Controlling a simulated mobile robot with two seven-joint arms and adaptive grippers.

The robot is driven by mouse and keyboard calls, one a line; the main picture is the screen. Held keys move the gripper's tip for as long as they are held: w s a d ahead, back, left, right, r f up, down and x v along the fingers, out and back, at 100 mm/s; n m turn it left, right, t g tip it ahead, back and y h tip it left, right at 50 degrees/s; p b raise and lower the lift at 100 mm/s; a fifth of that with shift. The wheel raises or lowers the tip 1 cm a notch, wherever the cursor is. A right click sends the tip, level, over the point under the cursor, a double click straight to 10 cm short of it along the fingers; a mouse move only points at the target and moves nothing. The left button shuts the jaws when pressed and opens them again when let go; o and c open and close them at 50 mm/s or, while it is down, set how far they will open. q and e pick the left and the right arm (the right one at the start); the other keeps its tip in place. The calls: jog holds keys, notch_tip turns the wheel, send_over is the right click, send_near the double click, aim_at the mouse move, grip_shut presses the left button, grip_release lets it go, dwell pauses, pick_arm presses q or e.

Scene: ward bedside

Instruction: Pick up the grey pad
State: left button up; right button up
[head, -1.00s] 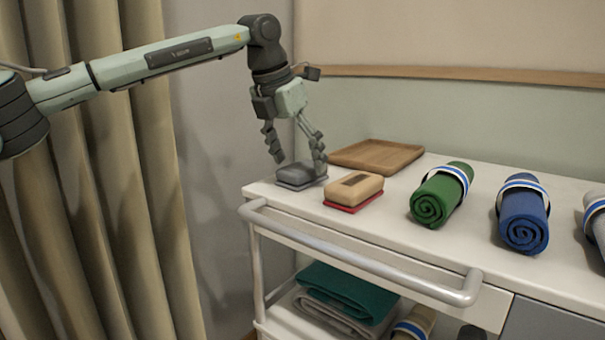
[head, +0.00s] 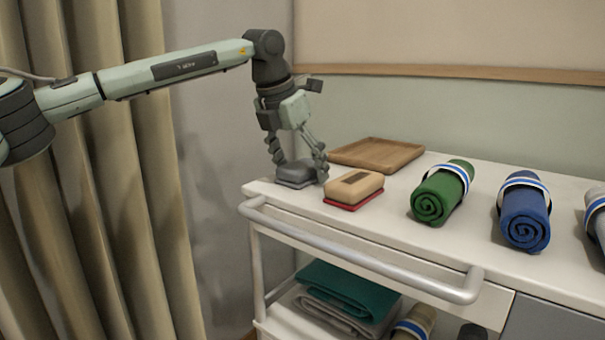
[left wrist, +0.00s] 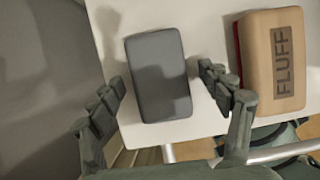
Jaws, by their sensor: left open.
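The grey pad (head: 294,172) lies flat at the left corner of the white trolley top. In the left wrist view the grey pad (left wrist: 159,76) lies between the two fingers with a gap on each side. My left gripper (head: 297,172) is open and low over the pad, its fingers pointing down on either side of it. It also shows in the left wrist view (left wrist: 160,92). My right gripper is not in view.
A tan pad with a red base (head: 354,189), marked FLUFF in the left wrist view (left wrist: 275,60), lies close to the right finger. A wooden tray (head: 377,155) is behind. A rail (head: 350,255) runs along the front.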

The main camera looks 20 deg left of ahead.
pick_arm(q)
jog(key=c, duration=1.2)
jog(key=shift+r, duration=0.1)
jog(key=shift+c, duration=0.2)
